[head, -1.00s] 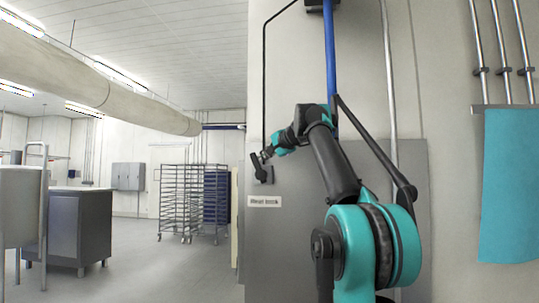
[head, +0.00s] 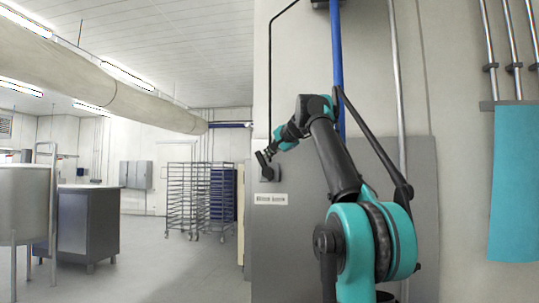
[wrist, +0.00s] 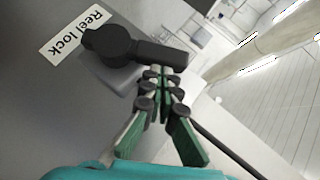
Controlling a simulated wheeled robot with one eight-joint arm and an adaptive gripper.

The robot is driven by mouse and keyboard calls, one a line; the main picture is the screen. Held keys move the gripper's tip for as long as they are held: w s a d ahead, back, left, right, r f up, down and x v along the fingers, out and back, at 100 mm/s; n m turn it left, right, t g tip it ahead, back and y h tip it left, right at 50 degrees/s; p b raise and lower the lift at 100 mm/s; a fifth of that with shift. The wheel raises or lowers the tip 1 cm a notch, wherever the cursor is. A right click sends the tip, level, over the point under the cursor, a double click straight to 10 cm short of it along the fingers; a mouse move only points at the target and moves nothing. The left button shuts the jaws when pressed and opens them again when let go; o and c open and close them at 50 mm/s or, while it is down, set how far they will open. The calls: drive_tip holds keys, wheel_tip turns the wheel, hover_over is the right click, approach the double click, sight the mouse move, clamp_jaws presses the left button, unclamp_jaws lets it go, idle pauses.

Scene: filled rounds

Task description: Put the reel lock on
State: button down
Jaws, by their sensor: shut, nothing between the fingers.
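The reel lock is a black lever (wrist: 155,53) on a round black hub, fixed to a grey mounting block on the wall panel. In the head view the lever (head: 262,159) tilts up and slightly left from its hub. A white label reading "Reel lock" (wrist: 78,32) sits beside the hub; in the head view it is below the lever. My gripper (wrist: 161,77) has green-and-black fingers, with tips together and nothing between them. The tips are right beside the lever's outer half; I cannot tell whether they touch it. In the head view my gripper (head: 272,150) is small and partly merges with the lever.
A thin black cable (head: 269,80) runs down the wall to the lock. A blue pipe (head: 337,70) and a steel pipe (head: 398,90) stand behind my arm. A teal cloth (head: 512,185) hangs right. Wire racks (head: 188,198) and a grey cabinet (head: 88,225) stand left, with open floor between.

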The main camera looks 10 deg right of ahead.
sight(259, 155)
drive_tip(key=shift+w+a+f+n+g+h, duration=0.15)
drive_tip(key=shift+w+a+n+g+h, duration=0.1)
drive_tip(key=shift+a, duration=0.6)
drive_tip(key=shift+w+a+f+n+g+h, duration=0.15)
drive_tip(key=shift+w+a+h, duration=0.1)
drive_tip(key=shift+a, duration=0.6)
drive_tip(key=shift+w+a+f, duration=0.25)
drive_tip(key=shift+a+f, duration=0.45)
drive_tip(key=shift+a, duration=0.1)
drive_tip(key=shift+w+a+f, duration=0.25)
drive_tip(key=shift+a+f, duration=0.4)
drive_tip(key=shift+a, duration=0.1)
drive_tip(key=shift+a+f, duration=0.1)
